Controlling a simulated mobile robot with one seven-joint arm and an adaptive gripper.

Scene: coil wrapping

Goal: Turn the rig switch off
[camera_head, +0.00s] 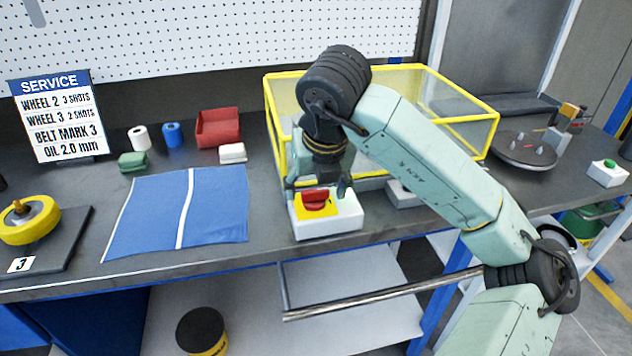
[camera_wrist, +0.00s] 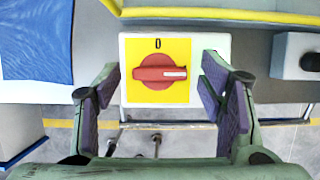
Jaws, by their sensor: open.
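The rig switch is a white box (camera_head: 332,222) with a yellow plate and a red rotary knob (camera_head: 317,199), at the bench's front edge. In the wrist view the knob (camera_wrist: 160,73) lies crosswise, its white mark pointing right. A "0" is printed on the yellow plate (camera_wrist: 158,45) above the knob. My gripper (camera_wrist: 160,82) is open, one finger to the left of the knob and one to the right, with gaps on both sides. In the head view my arm partly hides the area behind the switch.
A yellow-framed clear enclosure (camera_head: 478,121) stands behind the switch. A blue mat (camera_head: 215,200) lies to the left, and a yellow wheel (camera_head: 32,224) farther left. A rail (camera_head: 385,295) runs below the bench edge.

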